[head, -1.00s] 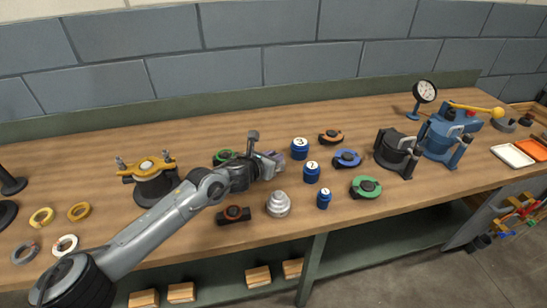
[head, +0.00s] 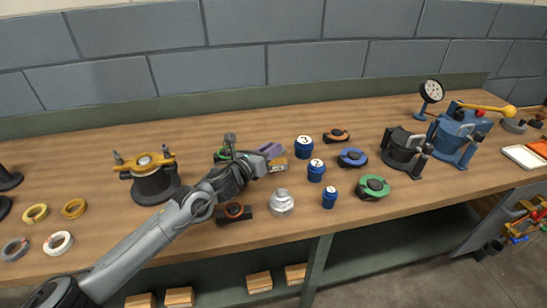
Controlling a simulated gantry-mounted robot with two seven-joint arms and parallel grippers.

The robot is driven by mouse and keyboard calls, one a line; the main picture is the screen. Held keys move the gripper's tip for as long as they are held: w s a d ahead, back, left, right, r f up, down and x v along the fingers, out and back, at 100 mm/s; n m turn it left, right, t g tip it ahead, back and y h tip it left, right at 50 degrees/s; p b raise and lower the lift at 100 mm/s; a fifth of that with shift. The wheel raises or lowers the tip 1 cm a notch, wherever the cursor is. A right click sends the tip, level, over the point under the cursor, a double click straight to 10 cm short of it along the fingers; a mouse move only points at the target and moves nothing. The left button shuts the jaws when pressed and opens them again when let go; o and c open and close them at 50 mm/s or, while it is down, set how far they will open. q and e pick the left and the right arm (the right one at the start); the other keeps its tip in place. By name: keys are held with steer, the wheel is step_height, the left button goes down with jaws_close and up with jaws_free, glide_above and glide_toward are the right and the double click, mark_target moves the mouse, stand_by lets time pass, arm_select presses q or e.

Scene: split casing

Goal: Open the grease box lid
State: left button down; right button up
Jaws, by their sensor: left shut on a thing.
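The grease box (head: 278,165) is a small tan-yellow box near the middle of the bench, partly hidden by my left gripper. A purple piece that looks like its lid (head: 271,150) shows just above and behind the box, seemingly tilted. My left gripper (head: 262,162) is at the left side of the box, its fingers shut at the lid's edge. The exact grip is too small to see clearly. My right gripper is not in view.
Blue numbered canisters (head: 316,171) stand to the right, and a silver stepped part (head: 281,203) stands in front. A green-ringed part is partly hidden behind my left wrist. A black casing with a yellow clamp (head: 153,178) is at left. Bench wood is clear behind the box.

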arm_select(q)
steer(key=shift+s+a+r+n+t+h+b, duration=0.1)
steer(key=shift+a+r+n+t+h+b, duration=0.25)
steer(key=shift+a+n+t+b, duration=0.3)
steer(key=shift+d, duration=0.1)
steer(key=c, duration=1)
jaws_free()
steer(key=shift+c, duration=0.2)
steer(key=shift+s, duration=0.1)
steer(key=shift+s+a, duration=0.2)
steer(key=shift+a, duration=0.05)
steer(key=p+v, duration=0.2)
steer(key=v, duration=0.6)
steer(key=shift+s+a+f+p, duration=0.1)
steer(key=shift+s+a+p, duration=0.15)
steer(key=shift+p, duration=0.05)
steer(key=shift+s+a, duration=0.35)
steer(key=shift+s, duration=0.25)
